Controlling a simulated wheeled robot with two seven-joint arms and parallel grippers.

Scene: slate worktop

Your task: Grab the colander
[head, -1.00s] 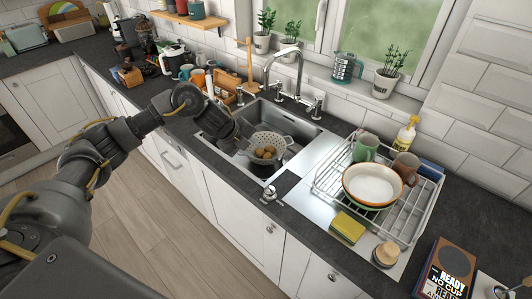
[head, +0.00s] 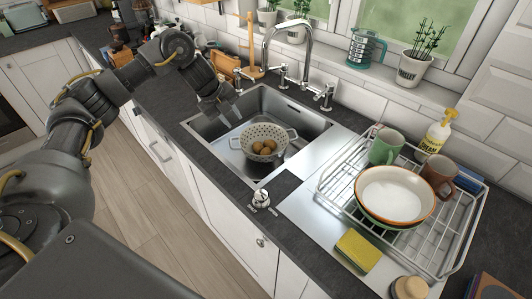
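My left gripper (head: 233,114) reaches in from the left, over the sink, just behind and left of the colander's rim. It points down and appears apart from the colander. Its fingers are dark and small, so their opening is unclear. My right gripper is not in view.
The tall faucet (head: 305,45) stands behind the sink. To the right, a wire dish rack (head: 436,243) holds a bowl (head: 393,192) and mugs (head: 387,147). A yellow sponge (head: 358,250) lies in front of the rack. A wooden paper-towel-like post (head: 250,45) stands behind my gripper.

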